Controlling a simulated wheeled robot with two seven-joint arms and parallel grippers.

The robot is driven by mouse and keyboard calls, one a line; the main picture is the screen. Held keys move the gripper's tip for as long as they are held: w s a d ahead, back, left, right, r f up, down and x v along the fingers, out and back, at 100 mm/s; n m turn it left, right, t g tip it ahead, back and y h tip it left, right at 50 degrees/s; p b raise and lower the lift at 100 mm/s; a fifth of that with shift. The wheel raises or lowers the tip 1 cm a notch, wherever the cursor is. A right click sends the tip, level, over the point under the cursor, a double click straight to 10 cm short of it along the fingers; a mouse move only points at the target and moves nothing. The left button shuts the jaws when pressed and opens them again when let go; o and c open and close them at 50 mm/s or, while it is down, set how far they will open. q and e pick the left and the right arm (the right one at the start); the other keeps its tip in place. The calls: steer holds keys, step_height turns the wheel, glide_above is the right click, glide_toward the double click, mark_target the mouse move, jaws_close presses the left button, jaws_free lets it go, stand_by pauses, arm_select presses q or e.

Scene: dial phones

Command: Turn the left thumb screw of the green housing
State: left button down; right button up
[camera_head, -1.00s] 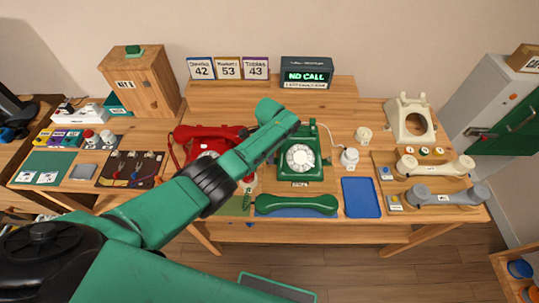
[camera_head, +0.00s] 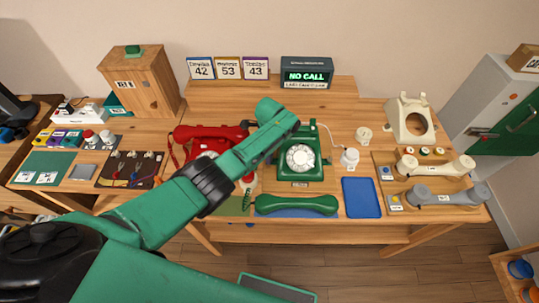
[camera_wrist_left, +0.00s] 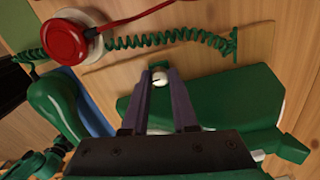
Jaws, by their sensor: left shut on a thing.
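The green housing (camera_head: 313,172) is the body of a green dial phone at the middle of the table, with a white dial (camera_head: 300,158). It fills the middle right of the left wrist view (camera_wrist_left: 225,105). A small pale thumb screw (camera_wrist_left: 160,77) sits at its edge there. My left gripper (camera_wrist_left: 160,88) is shut on this thumb screw, its two dark fingers on either side. In the head view my arm hides the fingers and the housing's left side. The green handset (camera_head: 296,205) lies in front of the housing. My right gripper is not in view.
A red phone (camera_head: 205,137) stands left of the housing, partly behind my arm. A red-topped white round piece (camera_wrist_left: 66,42) and a coiled green cord (camera_wrist_left: 150,40) lie close to the gripper. A blue tray (camera_head: 361,197) lies to the right.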

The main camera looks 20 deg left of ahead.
arm_select(q)
steer(key=c, duration=0.7)
jaws_free()
steer(key=shift+r, duration=0.1)
steer(key=shift+r, duration=0.4)
step_height(320, 180, up, 6)
steer(key=shift+f+p, duration=0.1)
steer(key=shift+p, duration=0.55)
step_height(320, 180, up, 8)
steer(key=shift+f+b, duration=0.1)
steer(key=shift+b, duration=0.4)
